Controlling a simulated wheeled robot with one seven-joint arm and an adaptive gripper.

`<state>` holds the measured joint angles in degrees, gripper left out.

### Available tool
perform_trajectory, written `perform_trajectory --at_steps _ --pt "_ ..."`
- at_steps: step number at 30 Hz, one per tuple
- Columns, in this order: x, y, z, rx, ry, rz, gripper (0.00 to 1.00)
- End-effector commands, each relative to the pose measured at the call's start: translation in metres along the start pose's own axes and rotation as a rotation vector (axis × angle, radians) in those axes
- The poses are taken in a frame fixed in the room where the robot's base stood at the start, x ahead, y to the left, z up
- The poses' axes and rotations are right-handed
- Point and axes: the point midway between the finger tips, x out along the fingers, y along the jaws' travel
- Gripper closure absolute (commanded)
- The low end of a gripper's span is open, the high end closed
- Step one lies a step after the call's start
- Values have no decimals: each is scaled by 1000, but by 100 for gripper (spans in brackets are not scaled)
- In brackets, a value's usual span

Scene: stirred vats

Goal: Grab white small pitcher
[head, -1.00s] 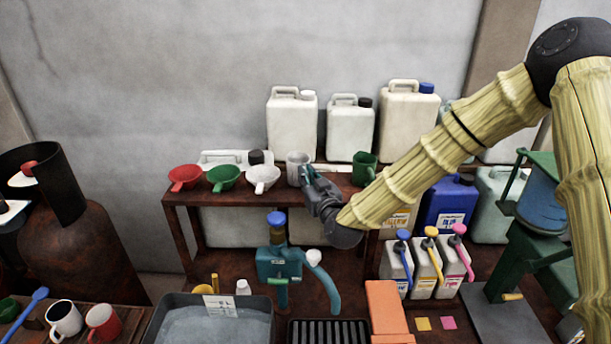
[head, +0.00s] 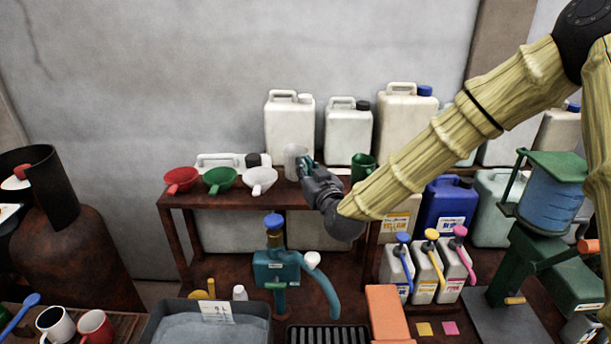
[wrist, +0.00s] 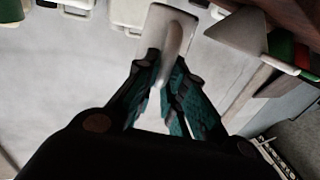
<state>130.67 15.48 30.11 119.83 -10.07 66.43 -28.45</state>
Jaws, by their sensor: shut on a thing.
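The white small pitcher (head: 293,162) is at the upper shelf, between the white funnel and the green mug. It looks upright and slightly above the shelf board, though the gap is hard to judge. My gripper (head: 306,163) reaches it from the right and is shut on its handle side. In the wrist view the pitcher (wrist: 156,22) is straight ahead, with its handle between the teal fingers of my gripper (wrist: 162,84). The pitcher's lower part is partly hidden by my gripper in the head view.
Red (head: 181,180), green (head: 219,180) and white (head: 260,181) funnels stand left of the pitcher. A green mug (head: 362,167) is close on the right, under my arm. White jugs (head: 289,125) stand behind. A teal hand pump (head: 276,268) is below, in front of the shelf.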

Motion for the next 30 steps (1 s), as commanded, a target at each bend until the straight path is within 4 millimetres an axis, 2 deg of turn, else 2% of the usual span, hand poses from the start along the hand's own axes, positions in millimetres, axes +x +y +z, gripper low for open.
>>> perform_trajectory --at_steps 30 --pt "-104 -24 -9 -1 2 -1 100"
